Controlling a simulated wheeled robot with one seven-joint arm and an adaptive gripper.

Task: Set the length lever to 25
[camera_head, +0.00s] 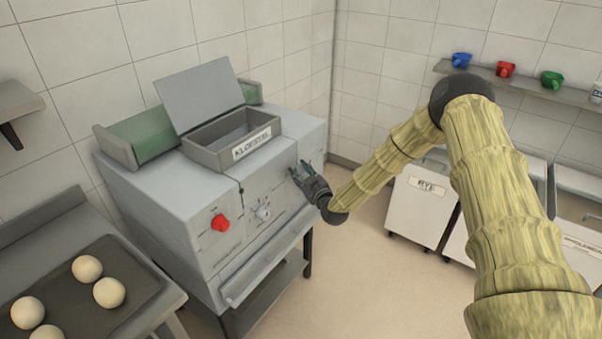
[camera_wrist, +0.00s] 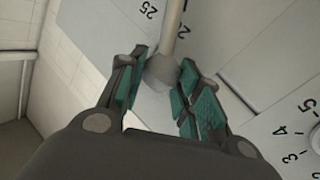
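The length lever (camera_wrist: 170,36) shows in the wrist view as a pale rod with a grey rounded knob (camera_wrist: 161,73) at its end. The rod runs up out of the picture just right of the printed 25 (camera_wrist: 151,8); another mark, partly cut off, is on its other side. My gripper (camera_wrist: 161,68) has its teal-padded fingers on both sides of the knob, and the knob fills the gap between the tips. In the head view my gripper (camera_head: 301,172) is at the right part of the machine's front panel, and it hides the lever there.
The grey machine (camera_head: 165,190) has a red knob (camera_head: 220,222) and a small dial (camera_head: 263,212) left of my gripper. A second scale (camera_wrist: 290,130) shows in the wrist view. A tray of dough balls (camera_head: 75,300) is at lower left. White bins (camera_head: 423,205) stand right; floor between is clear.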

